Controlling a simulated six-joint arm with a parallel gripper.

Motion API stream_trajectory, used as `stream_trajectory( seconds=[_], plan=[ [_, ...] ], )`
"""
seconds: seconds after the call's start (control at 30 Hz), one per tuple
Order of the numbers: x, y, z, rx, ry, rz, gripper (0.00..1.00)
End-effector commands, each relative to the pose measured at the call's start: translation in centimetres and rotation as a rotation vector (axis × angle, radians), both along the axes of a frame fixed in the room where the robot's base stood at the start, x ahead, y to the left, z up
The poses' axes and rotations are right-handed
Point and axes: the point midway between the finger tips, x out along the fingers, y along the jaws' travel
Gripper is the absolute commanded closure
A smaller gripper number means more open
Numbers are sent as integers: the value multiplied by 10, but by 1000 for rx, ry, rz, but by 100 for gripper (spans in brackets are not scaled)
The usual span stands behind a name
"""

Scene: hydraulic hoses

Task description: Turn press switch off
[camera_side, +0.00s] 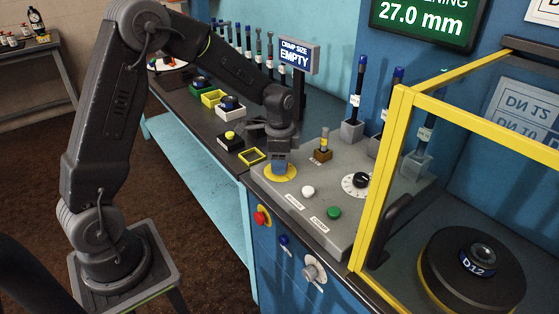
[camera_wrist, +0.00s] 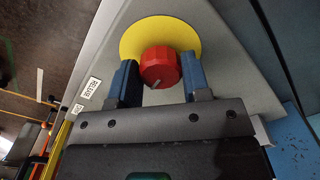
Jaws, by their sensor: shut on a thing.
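The press switch is a red rotary knob (camera_wrist: 160,66) on a round yellow plate (camera_wrist: 136,36) in the wrist view. A pale mark on the knob points toward the lower left of that picture. My gripper (camera_wrist: 158,74) is shut on the knob, with one blue finger on each side of it. In the side view my gripper (camera_side: 280,166) points down over the yellow plate (camera_side: 270,171) on the grey console, and it hides the knob there.
The console (camera_side: 310,232) also carries a white button (camera_side: 308,191), a green button (camera_side: 334,212) and a black dial (camera_side: 360,181). The yellow-framed guard (camera_side: 376,190) is to the right. A red button (camera_side: 261,217) is on the front panel.

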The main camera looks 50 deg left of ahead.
Motion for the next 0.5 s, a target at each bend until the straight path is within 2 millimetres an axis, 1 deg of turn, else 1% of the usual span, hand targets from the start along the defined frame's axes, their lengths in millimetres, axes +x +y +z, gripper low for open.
stream_trajectory(
  seconds=[0.5],
  plan=[
    [0, -1, 0, -1, -2, 485, 80]
  ],
)
